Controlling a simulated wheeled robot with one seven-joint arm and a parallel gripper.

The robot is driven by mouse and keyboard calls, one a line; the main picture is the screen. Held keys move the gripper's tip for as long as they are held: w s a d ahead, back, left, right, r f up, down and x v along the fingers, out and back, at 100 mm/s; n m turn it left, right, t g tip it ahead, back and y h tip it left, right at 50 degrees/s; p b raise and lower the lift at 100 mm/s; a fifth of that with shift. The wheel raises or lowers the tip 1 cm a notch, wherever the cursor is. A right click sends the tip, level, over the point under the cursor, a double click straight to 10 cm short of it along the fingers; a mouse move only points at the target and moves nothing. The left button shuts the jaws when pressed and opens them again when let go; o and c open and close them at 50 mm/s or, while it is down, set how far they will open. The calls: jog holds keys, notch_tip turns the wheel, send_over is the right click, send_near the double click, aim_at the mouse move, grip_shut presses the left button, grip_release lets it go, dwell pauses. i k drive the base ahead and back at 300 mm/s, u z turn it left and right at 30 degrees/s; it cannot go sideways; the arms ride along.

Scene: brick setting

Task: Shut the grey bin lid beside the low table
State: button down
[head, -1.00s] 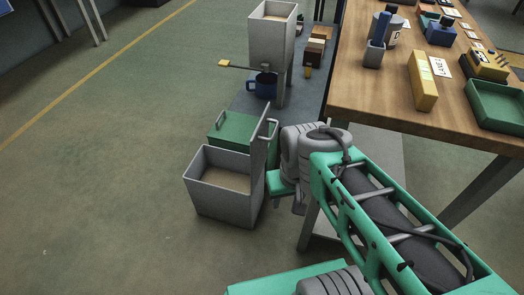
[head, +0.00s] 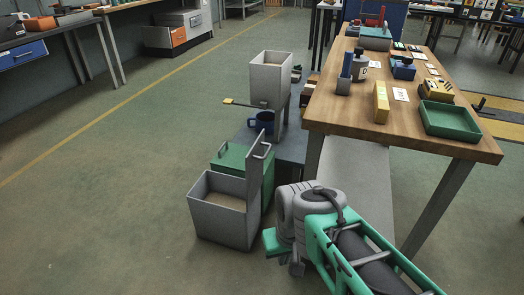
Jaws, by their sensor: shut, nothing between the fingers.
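The grey bin (head: 222,220) stands on the floor left of my arm, its top open and a tan inside showing. Its grey lid (head: 256,172) stands upright along the bin's right side, with a bar handle near its top. My gripper (head: 272,243) is shut and empty, just right of the bin and below the raised lid; its fingertips are hard to make out. I cannot tell whether it touches the bin. The low table (head: 290,147) is a dark grey surface behind the bin.
A green box (head: 230,158) sits right behind the bin. A grey hopper (head: 270,78) and a blue mug (head: 264,121) are at the low table. A wooden workbench (head: 350,112) with a green tray (head: 449,119) stands to the right. Floor left of the bin is clear.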

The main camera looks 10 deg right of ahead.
aim_at(262, 173)
jog(key=u, duration=0.6)
jog(key=i, duration=0.75)
jog(key=u, duration=0.5)
